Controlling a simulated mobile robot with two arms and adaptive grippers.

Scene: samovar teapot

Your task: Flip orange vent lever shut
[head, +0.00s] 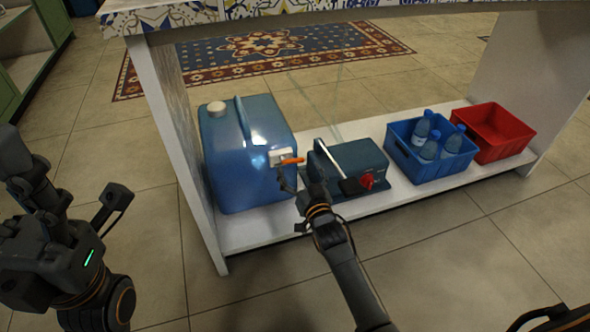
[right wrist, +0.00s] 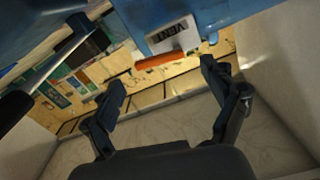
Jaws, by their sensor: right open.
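The orange vent lever (head: 291,161) sticks out to the right from a white plate (head: 279,156) on the blue water container (head: 238,165). In the right wrist view the lever (right wrist: 168,60) lies roughly level under a label reading VENT (right wrist: 172,37). My right gripper (head: 300,186) is just below the lever in the head view. In the right wrist view its fingers (right wrist: 166,92) are spread, with the lever ahead of the gap and nothing held. My left arm's dark parts (head: 65,245) are at the left, away from the container; its jaw state is unclear.
A blue-grey box (head: 352,158) with a red knob (head: 366,181) and a pale handle stands right of the container. Beyond it are a blue crate (head: 432,171) of bottles and a red crate (head: 505,142). All are on a low white shelf (head: 250,233) between side panels.

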